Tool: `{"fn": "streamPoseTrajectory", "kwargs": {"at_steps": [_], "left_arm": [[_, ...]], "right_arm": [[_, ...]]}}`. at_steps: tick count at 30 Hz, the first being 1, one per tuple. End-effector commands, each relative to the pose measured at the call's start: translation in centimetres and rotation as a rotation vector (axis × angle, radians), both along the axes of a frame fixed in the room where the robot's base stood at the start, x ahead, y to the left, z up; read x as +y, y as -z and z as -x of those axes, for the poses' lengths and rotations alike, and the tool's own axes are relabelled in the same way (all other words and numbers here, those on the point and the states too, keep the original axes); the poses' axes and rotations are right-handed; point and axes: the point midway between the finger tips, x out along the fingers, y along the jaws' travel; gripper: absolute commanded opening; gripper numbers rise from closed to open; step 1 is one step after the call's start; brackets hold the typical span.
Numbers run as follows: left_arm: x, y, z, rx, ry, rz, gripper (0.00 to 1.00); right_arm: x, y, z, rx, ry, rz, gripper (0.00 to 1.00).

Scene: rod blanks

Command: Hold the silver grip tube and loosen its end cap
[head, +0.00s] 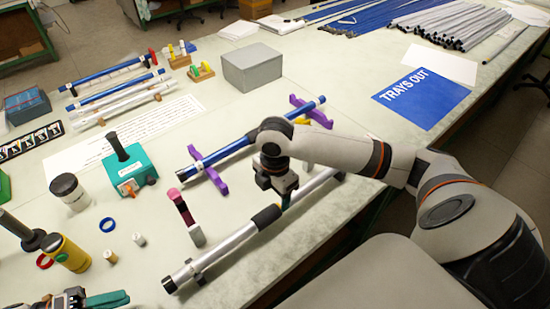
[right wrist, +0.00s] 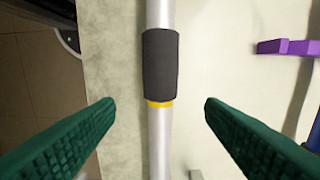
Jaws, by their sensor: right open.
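The silver grip tube (head: 222,246) lies slantwise near the table's front edge, with a dark grip sleeve (head: 267,216) around its middle. A black cap (head: 169,285) covers its near left end. In the right wrist view the tube (right wrist: 160,145) runs top to bottom, with the sleeve (right wrist: 161,65) and a thin yellow ring (right wrist: 159,104) below it. My right gripper (head: 286,203) is open over the tube, its green fingers apart on either side, not touching it. My left gripper (head: 108,299) is at the bottom left, partly cut off; its jaw opening is unclear.
Small dark supports (head: 197,274) hold the tube. A blue tube (head: 230,151) on purple stands (head: 215,173) lies behind it.

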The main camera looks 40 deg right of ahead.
Motion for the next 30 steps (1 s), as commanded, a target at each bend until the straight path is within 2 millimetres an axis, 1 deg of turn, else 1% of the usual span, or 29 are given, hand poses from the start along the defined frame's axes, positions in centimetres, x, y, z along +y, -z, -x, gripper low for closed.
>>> {"fn": "streamPoseTrajectory", "kwargs": {"at_steps": [1,3,6,10,15,24,25,30], "left_arm": [[0.0,0.0,0.0,0.0,0.0,0.0,0.36],[0.0,0.0,0.0,0.0,0.0,0.0,0.36],[0.0,0.0,0.0,0.0,0.0,0.0,0.36],[0.0,0.0,0.0,0.0,0.0,0.0,0.36],[0.0,0.0,0.0,0.0,0.0,0.0,0.36],[0.0,0.0,0.0,0.0,0.0,0.0,0.36],[0.0,0.0,0.0,0.0,0.0,0.0,0.36],[0.0,0.0,0.0,0.0,0.0,0.0,0.36]], "right_arm": [[0.0,1.2,0.1,0.005,0.002,-0.001,0.64],[0.0,2.5,0.1,0.003,0.003,-0.001,0.64],[0.0,4.2,0.1,0.003,0.002,0.0,0.64],[0.0,6.0,0.0,0.002,0.004,-0.001,0.64],[0.0,7.2,0.0,-0.001,0.003,0.0,0.64],[0.0,7.4,0.0,-0.002,0.003,0.0,0.64],[0.0,7.4,0.0,-0.002,0.003,0.0,0.62],[0.0,7.4,0.0,-0.002,0.003,0.0,0.34]]}}
